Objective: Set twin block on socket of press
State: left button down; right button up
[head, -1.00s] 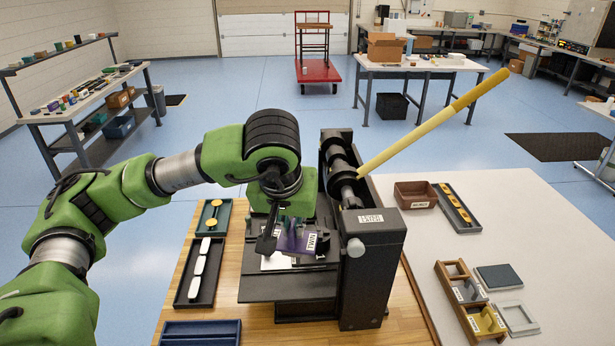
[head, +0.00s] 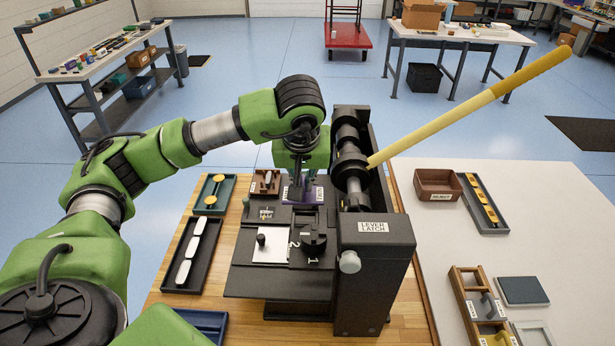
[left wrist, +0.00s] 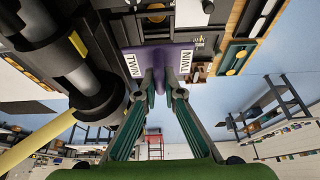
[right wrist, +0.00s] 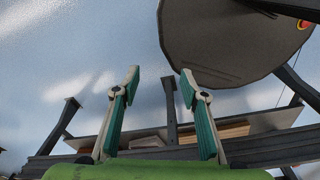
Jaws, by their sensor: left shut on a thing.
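My left gripper (head: 303,182) is shut on the purple twin block (head: 318,194). The block is at the back of the press bed, left of the press's black rollers. In the left wrist view the fingers (left wrist: 160,78) pinch a raised middle part of the twin block (left wrist: 158,57), with a white TWIN label on each side. The black press (head: 375,260) has a LEVER LATCH label and a raised yellow lever (head: 465,110). I cannot tell whether the block touches the bed or its socket. My right gripper (right wrist: 161,75) is open and empty, in the right wrist view only.
On the bed are a white plate with a black knob (head: 280,252) and a round black part (head: 314,234) near the numbers 1 and 2. Trays (head: 209,222) lie left of the press. A brown bin (head: 437,184) and more trays stand right. A grey disc (right wrist: 235,40) is near my right gripper.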

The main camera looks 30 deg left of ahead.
aim_at(305, 206)
pick_arm(q)
jog(key=shift+f, duration=0.2)
jog(key=shift+d+f, duration=0.1)
jog(key=shift+f, duration=0.2)
jog(key=b+x, duration=0.1)
jog(key=x, duration=0.1)
jog(key=shift+d+f+b, duration=0.1)
jog(key=shift+f+b, duration=0.25)
jog(key=shift+f, duration=0.05)
jog(key=shift+s+f, duration=0.1)
jog(key=shift+f, duration=0.15)
jog(key=shift+f+b, duration=0.35)
jog(key=shift+b, duration=0.05)
jog(key=shift+f+b, duration=0.85)
jog(key=shift+b, duration=0.1)
jog(key=shift+f+b, duration=0.6)
jog(key=shift+b, duration=0.05)
jog(key=shift+f, duration=0.1)
pick_arm(e)
notch_tip(305, 206, down, 6)
jog(key=shift+w, duration=0.3)
